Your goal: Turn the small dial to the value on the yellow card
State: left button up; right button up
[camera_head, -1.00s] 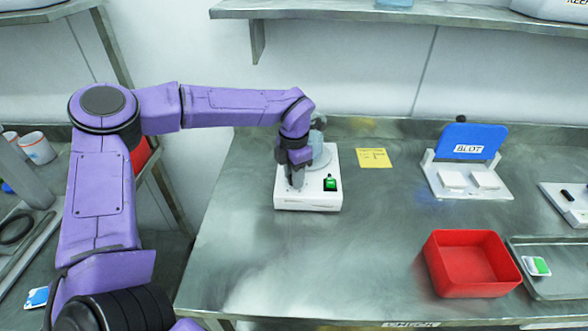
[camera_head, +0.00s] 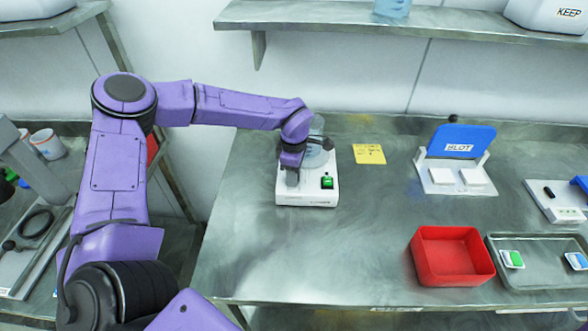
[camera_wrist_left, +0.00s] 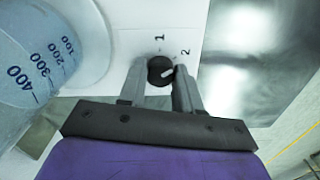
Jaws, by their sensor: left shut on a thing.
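The white dosing device (camera_head: 307,197) stands on the steel table, with a green switch (camera_head: 327,181) on its front right. My left gripper (camera_head: 292,180) reaches down over its front left and hides the dial in the head view. In the left wrist view the small dark dial (camera_wrist_left: 160,70) sits between the two fingers of my left gripper (camera_wrist_left: 158,82), which is shut on it. The dial's pale mark points toward the side of the printed 2; a 1 is printed above. The yellow card (camera_head: 369,154) lies right of the device; its writing is too small to read. My right gripper is not in view.
A clear graduated beaker (camera_wrist_left: 50,50) stands on the device beside the gripper. A red bin (camera_head: 451,257), a metal tray (camera_head: 540,280) and a blue-backed stand (camera_head: 462,142) are to the right. The table middle is clear.

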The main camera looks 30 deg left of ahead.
pick_arm(q)
jog(key=shift+w+m, duration=0.1)
jog(key=shift+m, duration=0.3)
jog(key=o, duration=1)
jog(key=shift+o, duration=0.2)
jog(key=shift+d, duration=0.1)
notch_tip(320, 180, up, 11)
jog(key=b, duration=0.2)
jog(key=shift+f, duration=0.2)
jog(key=shift+w, duration=0.1)
jog(key=shift+d+f, duration=0.1)
